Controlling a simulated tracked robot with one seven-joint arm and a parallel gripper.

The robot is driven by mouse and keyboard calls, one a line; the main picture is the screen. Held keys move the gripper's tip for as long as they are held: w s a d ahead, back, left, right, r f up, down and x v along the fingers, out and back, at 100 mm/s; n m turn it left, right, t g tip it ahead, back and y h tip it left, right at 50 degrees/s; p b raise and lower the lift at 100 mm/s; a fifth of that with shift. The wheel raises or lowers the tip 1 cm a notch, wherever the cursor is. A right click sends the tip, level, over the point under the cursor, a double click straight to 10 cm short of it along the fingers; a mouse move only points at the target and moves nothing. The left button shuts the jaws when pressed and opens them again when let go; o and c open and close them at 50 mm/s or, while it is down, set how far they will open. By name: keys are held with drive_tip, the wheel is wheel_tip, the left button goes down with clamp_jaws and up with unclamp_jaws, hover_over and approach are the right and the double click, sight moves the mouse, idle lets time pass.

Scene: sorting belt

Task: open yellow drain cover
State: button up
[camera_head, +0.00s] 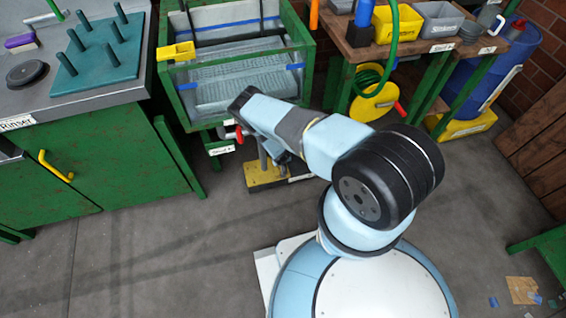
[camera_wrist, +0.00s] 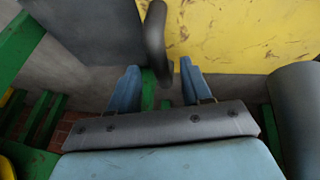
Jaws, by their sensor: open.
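A scuffed yellow surface (camera_wrist: 250,35) fills the upper right of the wrist view. In the head view a yellow plate (camera_head: 262,181) lies low by the floor below the wash basin, partly hidden by my arm; it looks like the drain cover. My gripper (camera_wrist: 159,82) shows two blue fingers spread apart. A dark grey curved bar (camera_wrist: 155,40) reaches down into the gap between them. I cannot tell whether the fingers touch it, or whether it belongs to the cover. In the head view my fingers are mostly hidden behind the arm.
The green-framed wash basin (camera_head: 230,85) stands just beyond my arm. A red-handled valve (camera_head: 238,134) sits below it. A green cabinet (camera_head: 115,160) is at left, and a bench with grey bins (camera_head: 437,20) at right. Floor at front left is clear.

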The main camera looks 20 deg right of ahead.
drive_tip(key=shift+x, duration=0.9)
drive_tip(key=shift+c, duration=0.2)
clamp_jaws()
